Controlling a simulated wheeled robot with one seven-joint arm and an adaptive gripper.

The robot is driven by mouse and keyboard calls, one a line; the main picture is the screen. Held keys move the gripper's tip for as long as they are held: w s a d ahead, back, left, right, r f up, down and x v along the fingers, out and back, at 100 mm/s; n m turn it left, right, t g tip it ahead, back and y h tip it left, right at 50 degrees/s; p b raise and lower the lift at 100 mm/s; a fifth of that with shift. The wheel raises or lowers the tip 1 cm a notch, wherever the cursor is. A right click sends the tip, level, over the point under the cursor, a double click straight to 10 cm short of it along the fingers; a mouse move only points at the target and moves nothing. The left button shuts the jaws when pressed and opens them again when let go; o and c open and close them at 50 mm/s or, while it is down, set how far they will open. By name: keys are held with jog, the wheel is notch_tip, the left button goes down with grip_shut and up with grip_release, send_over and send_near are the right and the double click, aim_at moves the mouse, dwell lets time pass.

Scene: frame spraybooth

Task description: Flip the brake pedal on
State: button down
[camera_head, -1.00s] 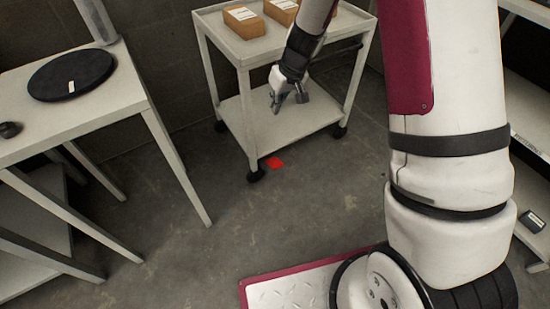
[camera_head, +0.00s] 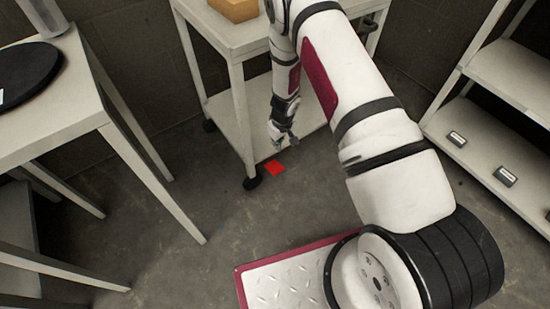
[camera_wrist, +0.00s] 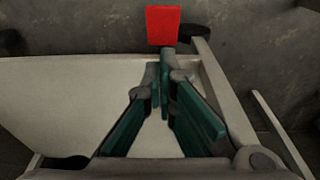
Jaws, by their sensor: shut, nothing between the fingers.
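The brake pedal is a flat red plate (camera_head: 274,168) low by the front leg and black caster (camera_head: 252,180) of the white cart (camera_head: 240,105). In the wrist view the red plate (camera_wrist: 163,25) is at top centre, beyond the fingertips. My gripper (camera_head: 284,140) is shut and empty, low by the cart's lower shelf and just above the pedal in the head view. The pedal's mounting cannot be made out.
A cardboard box (camera_head: 234,8) sits on the cart's top. A white table (camera_head: 75,95) with a black disc (camera_head: 25,72) stands at left. Shelving (camera_head: 490,140) with small dark items stands at right. The floor (camera_head: 170,235) between table and cart is clear.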

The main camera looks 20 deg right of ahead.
jog(key=b, duration=0.5)
send_over(277, 167)
notch_tip(277, 167, down, 12)
jog(key=shift+s+a+f, duration=0.1)
jog(key=shift+f, duration=0.05)
jog(key=shift+s+f+b, duration=0.3)
jog(key=shift+f, duration=0.35)
